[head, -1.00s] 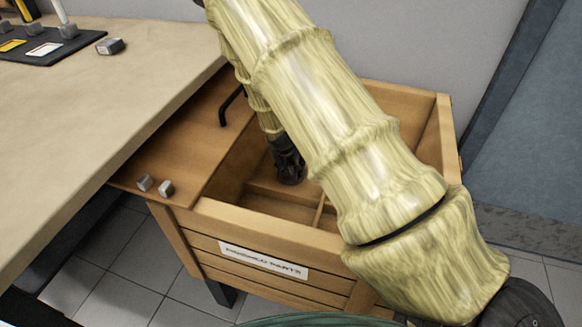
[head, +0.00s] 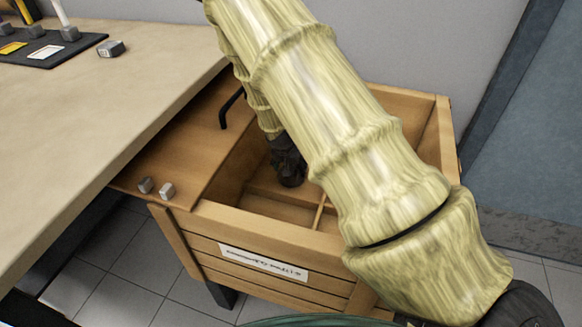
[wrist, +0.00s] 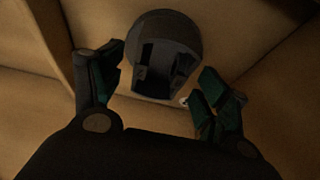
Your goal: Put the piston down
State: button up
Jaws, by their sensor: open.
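The piston (wrist: 162,40) is a dark grey cylinder with a hollow, cut-out side facing the wrist camera. In the wrist view it lies in a wooden compartment, just beyond and between my fingertips. My gripper (wrist: 160,85) is open, with dark fingers and green pads on either side. A gap shows between the pads and the piston. In the head view my gripper (head: 289,170) is down inside the wooden crate (head: 270,221), at its left part. The piston cannot be made out there.
Wooden dividers split the crate's inside. A wooden lid or panel (head: 190,150) with a black handle (head: 229,108) covers its left side, with two small metal blocks (head: 155,187) on it. A workbench (head: 80,120) stands at left.

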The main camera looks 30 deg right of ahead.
jog(key=p+v, duration=0.2)
jog(key=v, duration=0.8)
jog(key=shift+r, duration=0.2)
jog(key=shift+s, duration=0.1)
